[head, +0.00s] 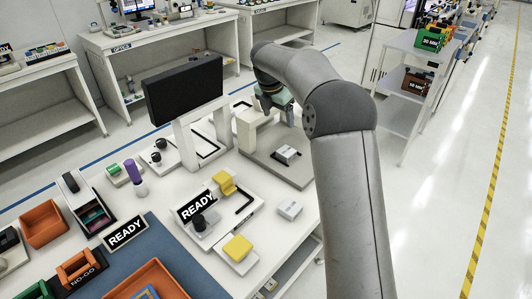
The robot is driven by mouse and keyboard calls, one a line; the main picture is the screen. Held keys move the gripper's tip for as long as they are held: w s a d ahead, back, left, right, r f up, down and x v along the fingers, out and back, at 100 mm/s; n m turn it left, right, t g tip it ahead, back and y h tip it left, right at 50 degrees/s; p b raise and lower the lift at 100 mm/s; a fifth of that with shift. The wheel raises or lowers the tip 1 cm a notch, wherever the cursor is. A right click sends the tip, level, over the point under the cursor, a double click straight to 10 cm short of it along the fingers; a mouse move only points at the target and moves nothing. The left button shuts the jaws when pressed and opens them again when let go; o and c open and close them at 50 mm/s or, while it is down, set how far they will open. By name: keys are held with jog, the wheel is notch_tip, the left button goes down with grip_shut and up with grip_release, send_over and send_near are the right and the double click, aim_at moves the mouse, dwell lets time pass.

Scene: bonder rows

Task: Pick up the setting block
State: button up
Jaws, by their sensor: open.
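A small light grey block with a dark marking (286,155) sits on a grey plate (262,160) on the bench. A second small pale grey block with faint lettering (289,210) lies on the white bench top nearer me. I cannot tell from the picture which one is the setting block. My gripper (272,98) is at the far end of my arm, above and behind the grey plate and next to a beige stand (248,125). Both blocks are apart from it. Its fingers are mostly hidden, and I see nothing held.
A black monitor (185,92) stands left of my gripper. Yellow-topped fixtures (238,248) and a READY sign (196,206) are nearer. Orange bins (44,223) stand at the left. Bare bench surrounds the nearer block. A shelf cart (408,85) is at the right.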

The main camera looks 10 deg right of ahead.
jog(key=p, duration=0.2)
send_over(286, 151)
jog(key=s+a, duration=0.1)
notch_tip(286, 151, down, 11)
jog(key=shift+a+f, duration=0.1)
jog(key=shift+a, duration=0.05)
jog(key=shift+p+x, duration=0.75)
jog(key=shift+x, duration=1.9)
jog(key=shift+s, duration=0.1)
jog(key=c, duration=1.2)
jog(key=shift+c, duration=0.4)
